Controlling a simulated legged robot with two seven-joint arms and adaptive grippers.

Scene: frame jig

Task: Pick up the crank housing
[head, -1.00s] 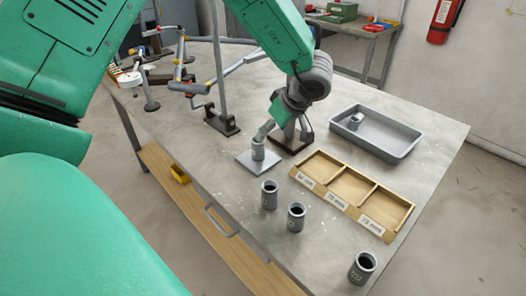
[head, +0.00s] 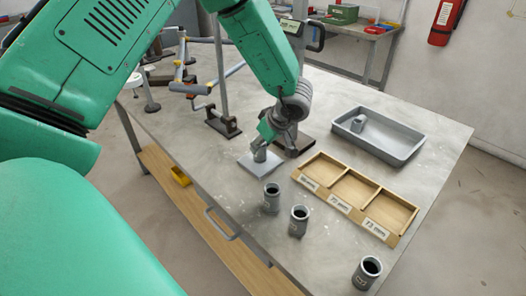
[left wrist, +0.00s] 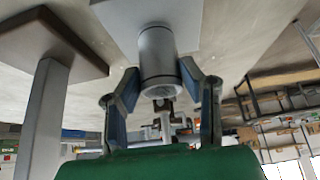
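The crank housing appears to be one of several similar grey cylinders; which one the name means I cannot tell. One cylinder (head: 260,154) stands on a pale square plate (head: 247,166). My left gripper (head: 265,136) is over it, partly hiding it. In the left wrist view this cylinder (left wrist: 158,55) lies between the two fingers of my left gripper (left wrist: 160,82), which are spread at its free end with small gaps showing beside it. Two more cylinders, one (head: 271,198) and another (head: 298,221), stand nearer, and one (head: 366,272) is near the front corner. My right gripper is not in view.
A grey tray (head: 407,155) holds another cylinder (head: 358,123). A wooden box (head: 330,204) with three labelled empty compartments lies in front of it. A dark-based upright post (head: 222,122) and pipe framework (head: 192,88) stand behind and left of my gripper.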

